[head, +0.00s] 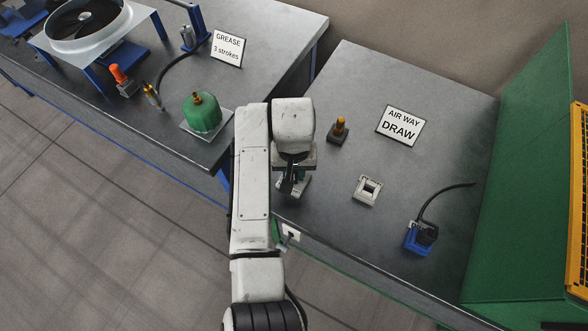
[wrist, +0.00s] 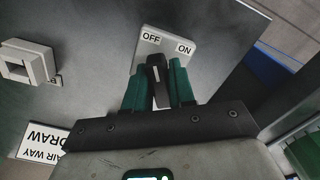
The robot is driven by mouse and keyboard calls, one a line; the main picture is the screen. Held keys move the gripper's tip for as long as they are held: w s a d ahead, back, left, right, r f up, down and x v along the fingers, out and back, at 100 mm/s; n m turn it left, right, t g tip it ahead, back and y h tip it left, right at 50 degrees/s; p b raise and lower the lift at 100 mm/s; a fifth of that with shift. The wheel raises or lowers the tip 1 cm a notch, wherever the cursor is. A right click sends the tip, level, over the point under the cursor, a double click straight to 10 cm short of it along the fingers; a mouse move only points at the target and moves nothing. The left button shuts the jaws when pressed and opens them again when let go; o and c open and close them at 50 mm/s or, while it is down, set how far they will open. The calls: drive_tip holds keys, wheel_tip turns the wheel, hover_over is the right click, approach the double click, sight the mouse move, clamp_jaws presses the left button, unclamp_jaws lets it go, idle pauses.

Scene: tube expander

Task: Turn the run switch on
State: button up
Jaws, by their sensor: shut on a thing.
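The run switch (wrist: 168,46) is a pale plate marked OFF on the left and ON on the right in the wrist view. Its dark lever (wrist: 154,75) stands between the two green fingers of my gripper (wrist: 157,86). The fingers are shut on the lever, one on each side. The lever's top is below the gap between the labels, nearer OFF; its exact setting is hard to tell. In the head view my gripper (head: 291,187) points down at the near left corner of the right table, and it and my arm hide most of the switch.
On the right table (head: 325,220) are a brown knob on a dark base (head: 339,132), an AIR WAY DRAW sign (head: 400,125), a white square frame (head: 367,190) and a blue block with a cable (head: 419,238). A green panel (head: 525,190) bounds the right. A green dome (head: 203,113) stands on the left table.

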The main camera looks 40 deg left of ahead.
clamp_jaws()
drive_tip(key=shift+m+p, duration=0.6)
drive_tip(key=shift+m, duration=0.4)
drive_tip(key=m+p, duration=0.1)
drive_tip(key=m, duration=0.2)
drive_tip(key=shift+m, duration=0.3)
drive_tip(key=m+p, duration=0.1)
drive_tip(key=m, duration=0.5)
drive_tip(key=shift+a+p, duration=0.2)
drive_tip(key=shift+p, duration=0.1)
drive_tip(key=o, duration=0.8)
unclamp_jaws()
drive_tip(key=shift+c, duration=0.2)
